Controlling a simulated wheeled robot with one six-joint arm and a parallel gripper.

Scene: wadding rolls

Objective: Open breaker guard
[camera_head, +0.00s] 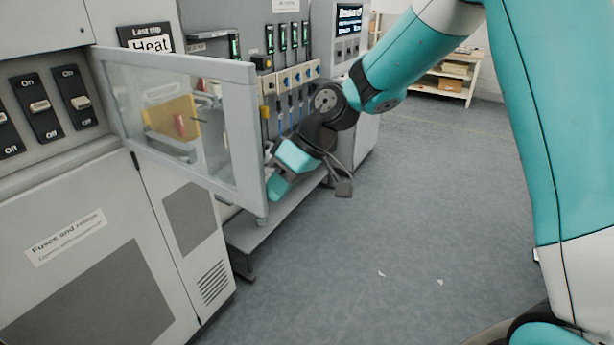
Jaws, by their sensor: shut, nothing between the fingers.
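The breaker guard (248,130) is a clear panel in a light grey frame. It stands swung out from the grey cabinet, with its near-left edge at the cabinet and its free edge toward the middle of the view. The breaker switches (40,106) left of it, marked On and Off, are uncovered. My gripper (278,187) is shut and empty, close by the guard's free edge on its right side. The guard's frame hides part of the fingers, and I cannot tell whether they touch it.
A "Fuses and relays" cabinet front (110,255) fills the lower left. Behind the guard stands a machine with a row of small levers (290,78) and a low grey step (262,235). A wooden shelf (450,82) is at the back right. The floor at centre is mostly clear.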

